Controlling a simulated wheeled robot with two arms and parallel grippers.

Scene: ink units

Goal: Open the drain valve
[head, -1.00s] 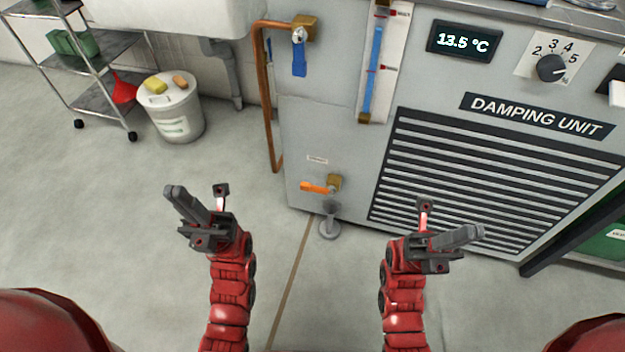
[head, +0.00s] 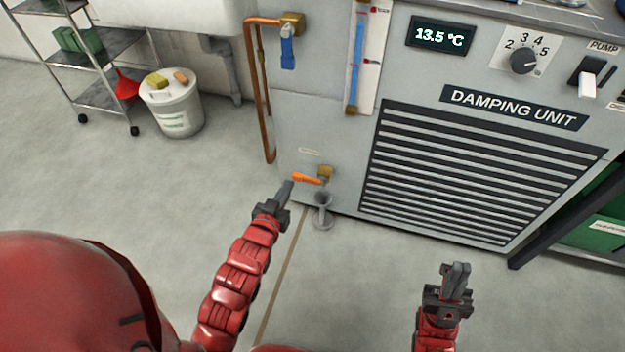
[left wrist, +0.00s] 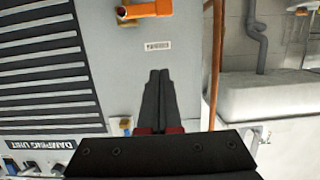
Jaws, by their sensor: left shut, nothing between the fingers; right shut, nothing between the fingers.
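The drain valve's orange lever (head: 306,179) lies roughly level, pointing left from its brass body (head: 326,173), low on the front of the damping unit. My right gripper (head: 456,268) is shut and empty, apart from the unit at lower right.
A blue-handled valve (head: 288,48) on a copper pipe (head: 255,100) is above left. A drain funnel (head: 323,212) stands on the floor below the valve. A white bucket (head: 176,112) and shelf cart (head: 108,93) are at left. The floor between is clear.

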